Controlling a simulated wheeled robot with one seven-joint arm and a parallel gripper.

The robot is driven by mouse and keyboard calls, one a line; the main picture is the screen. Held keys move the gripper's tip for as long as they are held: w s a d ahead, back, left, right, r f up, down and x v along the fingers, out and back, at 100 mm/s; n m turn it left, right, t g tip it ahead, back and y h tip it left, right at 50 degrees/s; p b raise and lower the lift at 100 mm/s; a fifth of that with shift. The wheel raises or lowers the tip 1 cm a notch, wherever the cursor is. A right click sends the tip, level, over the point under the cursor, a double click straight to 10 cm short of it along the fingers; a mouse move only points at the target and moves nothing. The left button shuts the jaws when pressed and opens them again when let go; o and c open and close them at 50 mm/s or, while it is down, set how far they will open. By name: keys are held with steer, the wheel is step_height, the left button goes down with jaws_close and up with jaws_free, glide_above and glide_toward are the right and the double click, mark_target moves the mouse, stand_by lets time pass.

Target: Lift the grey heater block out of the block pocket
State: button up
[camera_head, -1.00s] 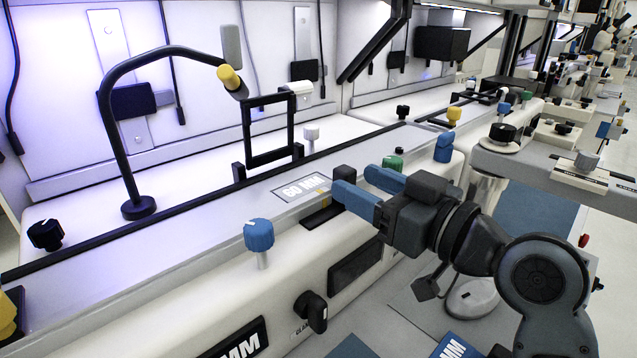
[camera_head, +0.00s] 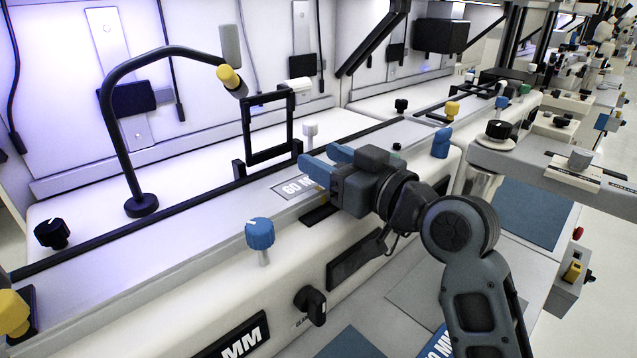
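My gripper (camera_head: 318,157) has two blue fingers, spread apart with a visible gap and nothing seen between them. It hangs above the front bonder rail, over the white label plate (camera_head: 290,188) marked 60, whose right part it covers. I cannot make out the grey heater block; the gripper body may hide it. A dark slot (camera_head: 318,217) shows in the rail just below the gripper, but I cannot tell whether it is the block pocket.
A blue knob (camera_head: 260,234) stands left of the gripper, and another blue knob (camera_head: 441,142) stands to the right. A black frame (camera_head: 268,157) stands behind the rail. A curved black lamp arm (camera_head: 118,130) rises at the left. The rail's left stretch is clear.

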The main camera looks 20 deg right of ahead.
jaws_close()
steer(key=shift+r, duration=0.2)
step_height(320, 180, up, 4)
steer(key=shift+r, duration=0.15)
steer(key=s+d+r, duration=0.6)
steer(key=s+d, duration=0.2)
steer(key=shift+s+r, duration=0.15)
steer(key=shift+s, duration=0.1)
